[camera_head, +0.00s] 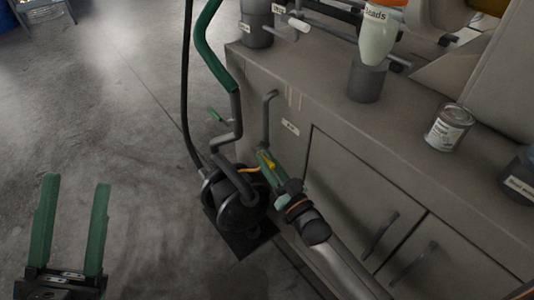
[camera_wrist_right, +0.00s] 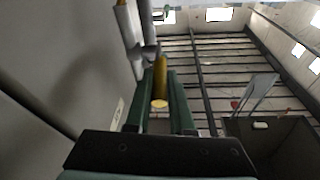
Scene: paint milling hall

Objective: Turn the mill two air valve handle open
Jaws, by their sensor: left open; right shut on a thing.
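The yellow valve handle (camera_head: 269,164) is at the side of the grey cabinet, near the lower end of a thin grey pipe (camera_head: 266,118). My right gripper (camera_head: 265,160) reaches it from the lower right and is shut on it. In the right wrist view the yellow handle (camera_wrist_right: 160,82) stands between the green fingers of the right gripper (camera_wrist_right: 160,92), with a grey pipe (camera_wrist_right: 133,35) just beyond. Fingers hide part of the handle. Whether the valve is open cannot be told. My left gripper (camera_head: 76,186) is open and empty over the floor at the lower left.
A black pump-like unit (camera_head: 238,204) with a green-gripped crank pipe (camera_head: 212,50) stands beside the cabinet (camera_head: 345,150). A beads bottle (camera_head: 378,38), a dark canister (camera_head: 257,22) and a paint can (camera_head: 448,127) are on the cabinet top.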

